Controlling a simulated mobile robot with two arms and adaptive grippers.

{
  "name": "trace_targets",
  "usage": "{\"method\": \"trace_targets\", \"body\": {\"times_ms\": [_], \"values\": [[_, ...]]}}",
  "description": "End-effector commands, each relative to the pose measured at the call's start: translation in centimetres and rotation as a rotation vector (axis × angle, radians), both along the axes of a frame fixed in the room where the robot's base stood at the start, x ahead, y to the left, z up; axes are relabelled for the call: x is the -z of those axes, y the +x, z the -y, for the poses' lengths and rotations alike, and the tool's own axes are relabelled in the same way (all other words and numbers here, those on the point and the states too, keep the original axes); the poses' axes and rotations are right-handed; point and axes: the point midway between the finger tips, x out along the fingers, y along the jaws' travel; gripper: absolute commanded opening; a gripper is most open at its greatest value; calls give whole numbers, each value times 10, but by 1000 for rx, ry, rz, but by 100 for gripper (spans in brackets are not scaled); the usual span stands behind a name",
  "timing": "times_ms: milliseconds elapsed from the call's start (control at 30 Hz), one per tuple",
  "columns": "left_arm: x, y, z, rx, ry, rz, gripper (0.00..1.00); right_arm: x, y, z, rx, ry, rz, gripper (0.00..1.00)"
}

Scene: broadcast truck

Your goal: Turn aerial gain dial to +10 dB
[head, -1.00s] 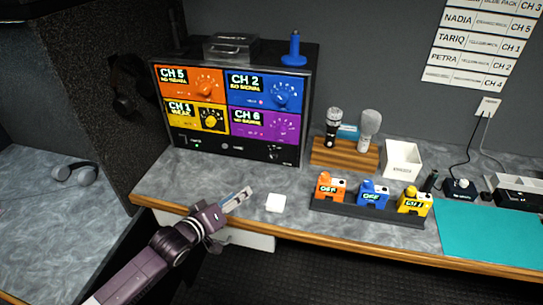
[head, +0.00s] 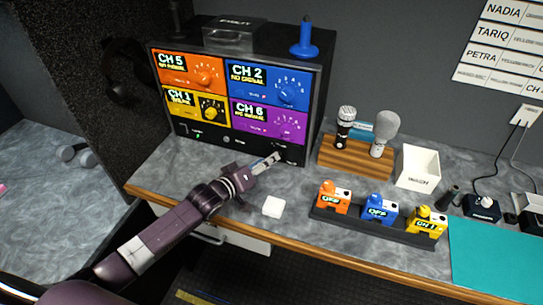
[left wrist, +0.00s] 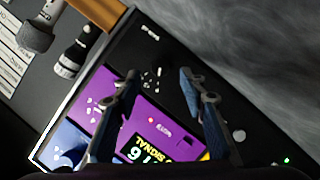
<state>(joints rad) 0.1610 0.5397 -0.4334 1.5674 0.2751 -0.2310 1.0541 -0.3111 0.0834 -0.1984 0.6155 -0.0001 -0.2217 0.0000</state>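The receiver rack (head: 240,142) stands at the back of the desk, with orange, blue, yellow and purple channel panels above a black bottom strip. The aerial gain dial (left wrist: 151,80) appears as a dark knob with white scale marks on that strip, between my fingers in the left wrist view. Its setting is too small to read. In the head view my gripper largely covers it. My left gripper (head: 274,160) is open and empty in front of the strip's right end; its two fingers also show apart in the left wrist view (left wrist: 160,76). My right gripper is not in view.
A white block (head: 273,207) lies on the desk below my gripper. A microphone stand (head: 350,160), a white box (head: 417,168) and a rack of belt packs (head: 375,226) stand to the right. A blue antenna (head: 304,40) stands on the receiver.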

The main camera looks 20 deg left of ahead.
Motion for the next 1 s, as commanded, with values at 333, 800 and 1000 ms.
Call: {"method": "trace_targets", "body": {"times_ms": [333, 800, 1000], "values": [[8, 28, 9, 0, 1, 0, 39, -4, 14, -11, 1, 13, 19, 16], [9, 29, 9, 0, 1, 0, 19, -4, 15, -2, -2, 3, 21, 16], [9, 29, 9, 0, 1, 0, 0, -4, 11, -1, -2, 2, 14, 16]]}}
